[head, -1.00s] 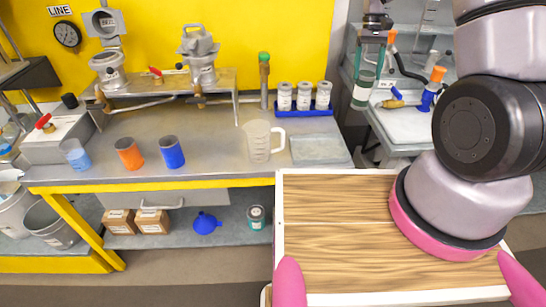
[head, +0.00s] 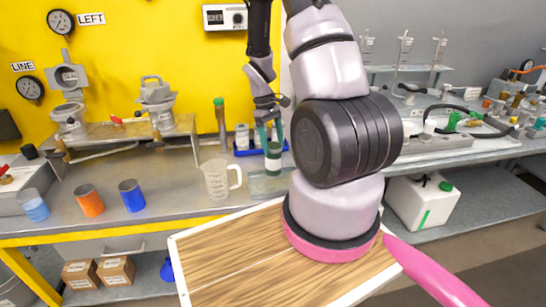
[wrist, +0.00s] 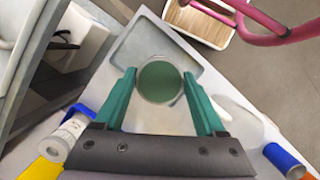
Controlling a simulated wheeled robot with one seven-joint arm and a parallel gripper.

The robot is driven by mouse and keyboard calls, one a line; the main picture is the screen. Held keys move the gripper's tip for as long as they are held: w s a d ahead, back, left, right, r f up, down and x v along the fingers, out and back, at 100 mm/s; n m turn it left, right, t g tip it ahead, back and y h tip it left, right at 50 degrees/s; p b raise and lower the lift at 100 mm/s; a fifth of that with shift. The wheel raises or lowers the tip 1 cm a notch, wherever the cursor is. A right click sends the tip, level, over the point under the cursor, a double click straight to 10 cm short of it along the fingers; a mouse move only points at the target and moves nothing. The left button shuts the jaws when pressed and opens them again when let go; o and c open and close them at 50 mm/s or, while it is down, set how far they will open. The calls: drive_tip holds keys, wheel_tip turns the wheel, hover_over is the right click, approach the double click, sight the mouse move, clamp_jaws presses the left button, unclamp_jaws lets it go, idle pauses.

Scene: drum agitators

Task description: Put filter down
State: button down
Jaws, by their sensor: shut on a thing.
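My gripper (head: 268,132) has green fingers and is shut on a filter (head: 273,158), a small cylinder with a green and white body, held upright. In the wrist view, the filter's round green top (wrist: 160,82) sits between the two fingers (wrist: 160,100). A shallow grey tray (head: 266,188) lies on the bench below it in the head view. In the wrist view the filter appears over the grey tray (wrist: 190,60). How far the filter's bottom is from the tray cannot be told.
A clear measuring jug (head: 217,180) stands left of the tray. Behind is a blue rack (head: 243,152) with white cylinders, partly hidden by my gripper. Blue (head: 132,196) and orange (head: 89,200) cups stand further left. A white jerrycan (head: 423,203) is below the right bench.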

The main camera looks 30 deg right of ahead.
drive_tip(key=shift+f, duration=2.1)
unclamp_jaws()
drive_tip(key=d+v, duration=0.1)
drive_tip(key=v, duration=1.1)
wheel_tip(320, 180, up, 9)
drive_tip(key=m+t, duration=0.2)
hover_over(274, 154)
drive_tip(key=w+a, duration=0.2)
drive_tip(key=w, duration=0.3)
drive_tip(key=s+a+r+m+t+y, duration=0.1)
drive_tip(key=s+a+r+m+t, duration=0.2)
drive_tip(key=s+r, duration=0.5)
drive_tip(key=s+a+r+m+t+y, duration=0.2)
drive_tip(key=s+a+r+t, duration=0.3)
drive_tip(key=s+r, duration=0.3)
drive_tip(key=shift+a+r+m, duration=0.3)
drive_tip(key=shift+r+m, duration=0.1)
drive_tip(key=shift+r, duration=1.9)
